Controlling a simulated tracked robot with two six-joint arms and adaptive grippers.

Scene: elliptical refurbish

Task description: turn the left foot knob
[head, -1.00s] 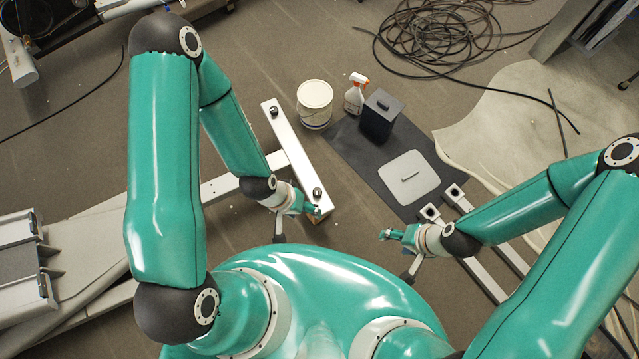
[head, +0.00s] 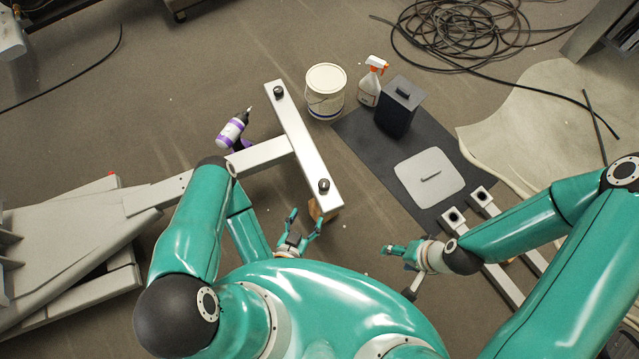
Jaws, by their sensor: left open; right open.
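A pale crossbar (head: 301,138) of the elliptical frame lies on the floor. It carries one dark round knob (head: 278,92) at its far end and another dark knob (head: 323,186) at its near end. I cannot tell which of them is the left foot knob. My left gripper (head: 306,221) is open and empty, its fingers spread, just short of the near end of the bar and apart from the near knob. My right gripper (head: 394,251) is open to the right of the bar, touching neither knob.
A wooden block (head: 324,209) sits under the bar's near end. Coiled cable (head: 460,35) lies behind.

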